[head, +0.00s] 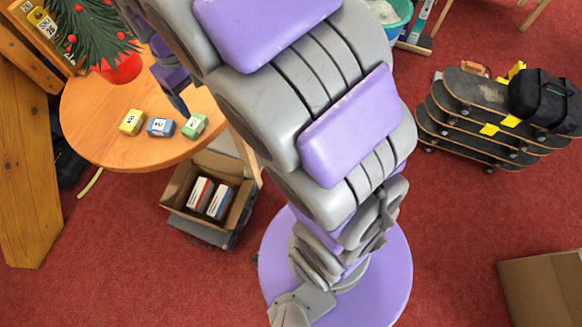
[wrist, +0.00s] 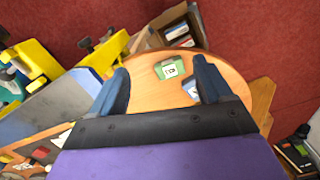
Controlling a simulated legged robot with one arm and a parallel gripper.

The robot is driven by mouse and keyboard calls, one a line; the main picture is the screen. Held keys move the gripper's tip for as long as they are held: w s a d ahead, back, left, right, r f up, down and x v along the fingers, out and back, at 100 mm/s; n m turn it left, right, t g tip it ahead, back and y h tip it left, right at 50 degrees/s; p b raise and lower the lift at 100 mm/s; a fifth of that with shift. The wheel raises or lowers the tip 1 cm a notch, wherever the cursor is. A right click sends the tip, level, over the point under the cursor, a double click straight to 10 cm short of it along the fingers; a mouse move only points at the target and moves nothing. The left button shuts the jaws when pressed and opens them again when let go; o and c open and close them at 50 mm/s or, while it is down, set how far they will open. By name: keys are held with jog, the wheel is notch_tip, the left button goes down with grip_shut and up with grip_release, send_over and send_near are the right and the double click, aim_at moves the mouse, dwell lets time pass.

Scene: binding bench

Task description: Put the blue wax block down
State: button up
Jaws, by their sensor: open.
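The blue wax block (head: 160,127) sits on the round wooden table (head: 95,145), between the yellow wax block (head: 132,122) and the green wax block (head: 195,125). My gripper (wrist: 162,82) is open with nothing between its fingers. In the head view my gripper (head: 176,98) is partly hidden by my arm and appears just behind the blocks. In the wrist view the blue block (wrist: 190,87) shows beside the right finger, which partly covers it, and the green block (wrist: 171,69) shows between the fingertips. The yellow block is not visible there.
A plant in a red pot (head: 120,68) stands at the back of the table. A cardboard box (head: 177,184) with books is on the floor beside the table. Stacked skateboards (head: 470,112) and another box (head: 540,290) are to the right. The table's front is clear.

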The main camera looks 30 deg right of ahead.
jog(key=s+d+m, duration=0.1)
jog(key=s+d, duration=0.1)
jog(key=s, duration=1.1)
jog(key=s+d+m+g, duration=0.1)
jog(key=s+d+m, duration=0.1)
jog(key=s, duration=1.1)
jog(key=shift+d+f+m, duration=0.15)
jog(key=shift+d+m, duration=0.15)
jog(key=shift+d, duration=0.5)
jog(key=shift+a, duration=0.25)
jog(key=shift+d, duration=0.15)
